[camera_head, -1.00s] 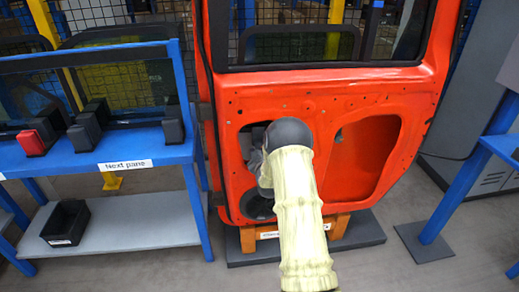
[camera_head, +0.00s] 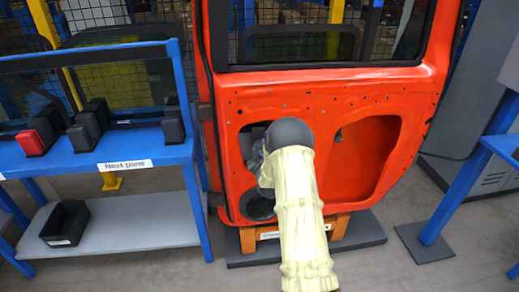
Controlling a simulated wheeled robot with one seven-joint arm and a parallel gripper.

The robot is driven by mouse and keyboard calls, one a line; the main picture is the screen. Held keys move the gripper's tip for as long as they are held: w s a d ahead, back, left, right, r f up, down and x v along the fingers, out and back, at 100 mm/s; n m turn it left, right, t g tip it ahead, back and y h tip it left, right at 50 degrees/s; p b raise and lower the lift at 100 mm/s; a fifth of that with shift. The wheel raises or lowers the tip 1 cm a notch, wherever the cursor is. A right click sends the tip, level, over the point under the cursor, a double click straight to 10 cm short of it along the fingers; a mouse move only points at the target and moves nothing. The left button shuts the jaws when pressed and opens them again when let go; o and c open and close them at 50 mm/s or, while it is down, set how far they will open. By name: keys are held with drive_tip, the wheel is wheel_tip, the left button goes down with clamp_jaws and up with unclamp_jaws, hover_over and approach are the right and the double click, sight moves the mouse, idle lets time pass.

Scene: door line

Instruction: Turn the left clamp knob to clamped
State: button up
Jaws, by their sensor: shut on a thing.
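The orange door (camera_head: 330,90) stands upright in front of me, with a left opening and a right opening in its lower panel. My arm, in a cream sleeve, reaches to the left opening. A little of my gripper (camera_head: 257,160) shows as grey parts at the left of the dark round joint, inside that opening. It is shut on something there. The joint hides the fingertips and the left clamp knob, so its turn position cannot be seen. A small grey part (camera_head: 339,136) shows at the upper left of the right opening.
A blue rack (camera_head: 100,160) marked "Next pane" stands left, with dark holders, one red block (camera_head: 30,142) and a black bin (camera_head: 65,223) on its lower shelf. The door rests on an orange stand over a dark base (camera_head: 360,236). A blue post (camera_head: 455,200) stands right.

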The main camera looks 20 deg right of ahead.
drive_tip(key=m+b, duration=0.1)
drive_tip(key=m, duration=0.2)
drive_tip(key=shift+f+m, duration=0.1)
drive_tip(key=shift+m, duration=0.3)
drive_tip(key=m+b, duration=0.1)
drive_tip(key=m, duration=0.3)
drive_tip(key=shift+s+m, duration=0.1)
drive_tip(key=shift+m, duration=0.2)
drive_tip(key=m+b, duration=0.1)
drive_tip(key=m, duration=0.3)
drive_tip(key=shift+f+m, duration=0.1)
drive_tip(key=shift+m, duration=0.2)
drive_tip(key=shift+m+b, duration=0.45)
drive_tip(key=shift+m, duration=1.45)
drive_tip(key=o, duration=1)
drive_tip(key=shift+c, duration=0.2)
